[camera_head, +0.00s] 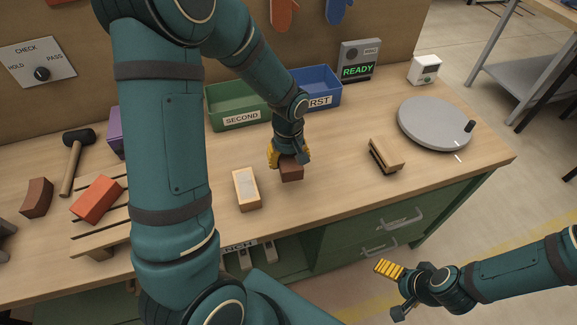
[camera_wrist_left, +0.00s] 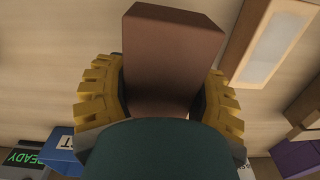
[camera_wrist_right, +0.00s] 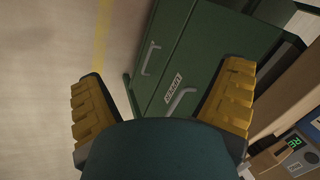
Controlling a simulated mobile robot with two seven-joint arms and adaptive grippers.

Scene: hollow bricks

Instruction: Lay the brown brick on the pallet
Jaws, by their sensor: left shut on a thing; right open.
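A brown brick (camera_head: 291,172) is between the yellow fingers of my left gripper (camera_head: 288,157), at the middle of the bench. In the left wrist view the fingers are shut on both sides of the brick (camera_wrist_left: 172,55). I cannot tell whether it touches the bench. The slatted wooden pallet (camera_head: 92,241) is at the left, partly hidden behind my left arm. An orange-red brick (camera_head: 97,200) lies on it. My right gripper (camera_head: 390,270) is open and empty, in front of the bench; its spread fingers show in the right wrist view (camera_wrist_right: 163,105).
A pale-topped brick (camera_head: 246,189) lies just left of the held brick. Another brownish block (camera_head: 37,198) and a mallet (camera_head: 74,155) are at far left. Green (camera_head: 238,118) and blue (camera_head: 322,92) bins stand behind. A brush-like block (camera_head: 386,154) and grey turntable (camera_head: 435,122) are right.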

